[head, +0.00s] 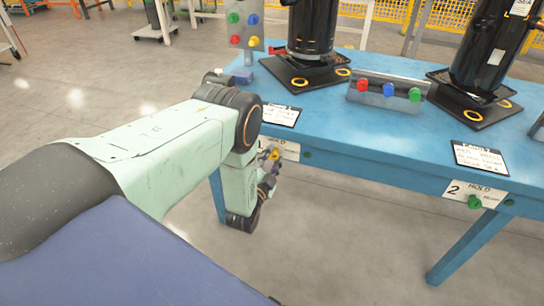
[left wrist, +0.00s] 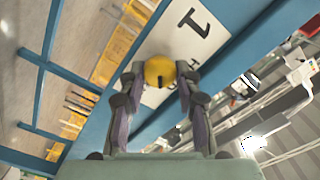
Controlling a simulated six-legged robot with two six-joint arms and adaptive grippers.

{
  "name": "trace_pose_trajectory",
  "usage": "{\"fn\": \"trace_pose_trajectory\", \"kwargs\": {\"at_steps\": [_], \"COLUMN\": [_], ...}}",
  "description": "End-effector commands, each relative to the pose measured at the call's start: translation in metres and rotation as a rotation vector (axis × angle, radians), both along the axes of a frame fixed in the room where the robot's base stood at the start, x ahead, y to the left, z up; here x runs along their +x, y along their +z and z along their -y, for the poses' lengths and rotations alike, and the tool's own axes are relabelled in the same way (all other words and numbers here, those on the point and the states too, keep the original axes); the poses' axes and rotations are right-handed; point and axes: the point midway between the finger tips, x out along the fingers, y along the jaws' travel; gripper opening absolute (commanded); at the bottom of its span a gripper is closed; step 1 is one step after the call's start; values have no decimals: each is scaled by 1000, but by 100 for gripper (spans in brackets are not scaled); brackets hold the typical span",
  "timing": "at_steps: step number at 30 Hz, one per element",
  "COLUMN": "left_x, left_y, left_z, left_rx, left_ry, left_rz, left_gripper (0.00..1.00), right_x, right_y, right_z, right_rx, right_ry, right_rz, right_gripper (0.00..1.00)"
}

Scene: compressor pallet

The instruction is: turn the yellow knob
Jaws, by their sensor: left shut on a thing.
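The yellow knob (left wrist: 160,71) is on a white plate marked 1 (left wrist: 185,35) on the blue table's front edge. In the left wrist view it sits between the two fingers of my left gripper (left wrist: 160,80), which is shut on it. In the head view the yellow knob (head: 275,154) shows small beside my left gripper (head: 272,162), partly hidden by my arm. The knob's turn angle cannot be made out. My right gripper is not in view.
The blue table (head: 390,130) bears black compressors (head: 312,25) on dark bases and a box with red, blue and green knobs (head: 388,90). The floor before the table is clear.

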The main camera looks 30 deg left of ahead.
Motion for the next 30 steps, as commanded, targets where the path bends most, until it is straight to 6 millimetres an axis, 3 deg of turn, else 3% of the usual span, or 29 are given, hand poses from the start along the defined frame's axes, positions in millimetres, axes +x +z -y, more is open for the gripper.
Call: {"fn": "trace_pose_trajectory", "kwargs": {"at_steps": [15,30], "left_x": [0,-1], "left_y": [-1,-3], "left_z": [1,2], "left_rx": [442,649], "left_ry": [-2,-3], "left_rz": [-107,-158], "left_gripper": [1,1], "right_x": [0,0], "right_y": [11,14], "right_z": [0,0], "right_rx": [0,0], "right_ry": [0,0], "right_rz": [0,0], "right_gripper": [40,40]}}
